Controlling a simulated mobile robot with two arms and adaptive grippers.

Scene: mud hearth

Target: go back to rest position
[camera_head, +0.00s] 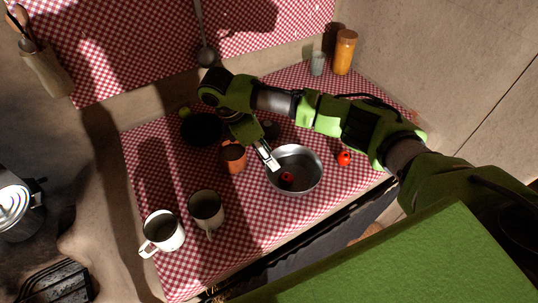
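My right arm reaches in from the right across the checkered table. Its gripper (269,158) points down at the left rim of a metal bowl (314,181). The fingertips look close together, but I cannot tell whether they are open or shut. I see nothing clearly held in them. A small red item (287,176) lies inside the bowl, apart from the fingers. My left gripper is not in view.
A terracotta cup (233,160) stands just left of the gripper. Two mugs (163,232) (206,208) are at the front left. A dark dish (202,130) is behind. A red item (344,158) lies right of the bowl. An orange jar (344,52) and glass (318,65) stand at the back.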

